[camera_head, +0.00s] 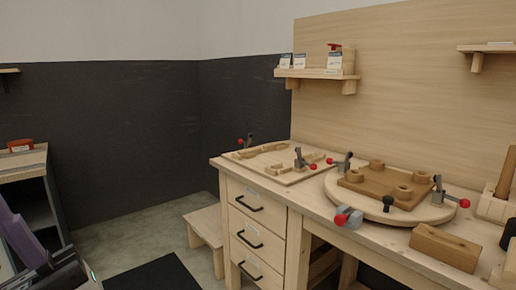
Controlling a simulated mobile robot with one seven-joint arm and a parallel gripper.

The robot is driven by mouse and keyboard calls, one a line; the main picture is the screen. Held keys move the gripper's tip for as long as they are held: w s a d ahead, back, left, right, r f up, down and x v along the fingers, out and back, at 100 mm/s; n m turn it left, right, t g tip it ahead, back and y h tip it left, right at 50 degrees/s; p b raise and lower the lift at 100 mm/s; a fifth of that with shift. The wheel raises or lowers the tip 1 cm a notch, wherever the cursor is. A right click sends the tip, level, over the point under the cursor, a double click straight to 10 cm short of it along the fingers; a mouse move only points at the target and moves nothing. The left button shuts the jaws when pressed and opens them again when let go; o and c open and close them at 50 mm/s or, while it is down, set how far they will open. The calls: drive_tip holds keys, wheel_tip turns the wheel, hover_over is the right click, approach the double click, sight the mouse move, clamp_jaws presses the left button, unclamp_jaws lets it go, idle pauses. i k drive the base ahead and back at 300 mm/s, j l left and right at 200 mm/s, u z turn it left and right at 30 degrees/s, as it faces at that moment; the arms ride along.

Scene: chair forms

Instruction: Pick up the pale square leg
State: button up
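I cannot single out the pale square leg with certainty. Several pale wooden pieces (264,149) lie on a flat board (292,178) at the left of the workbench, too small to tell their shapes. A brown rectangular wooden block (445,246) lies near the bench's front edge at right. A brown wooden post (507,172) stands tilted in a pale holder (494,207) at the right edge. Purple and dark parts of my arm show at lower left, away from the bench; my gripper's fingers are not in view.
A round turntable (390,212) carries a brown square plate (362,188) with several round bosses. Shelves (318,74) hang behind. Floor at left is open.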

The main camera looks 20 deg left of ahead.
sight(269, 147)
drive_tip(key=i+j, duration=0.35)
drive_tip(key=i, duration=0.15)
drive_tip(key=i+j+u, duration=0.15)
drive_tip(key=i+j, duration=0.55)
drive_tip(key=i, duration=0.25)
drive_tip(key=i+j+u, duration=0.15)
drive_tip(key=i+j, duration=0.15)
drive_tip(key=i, duration=0.2)
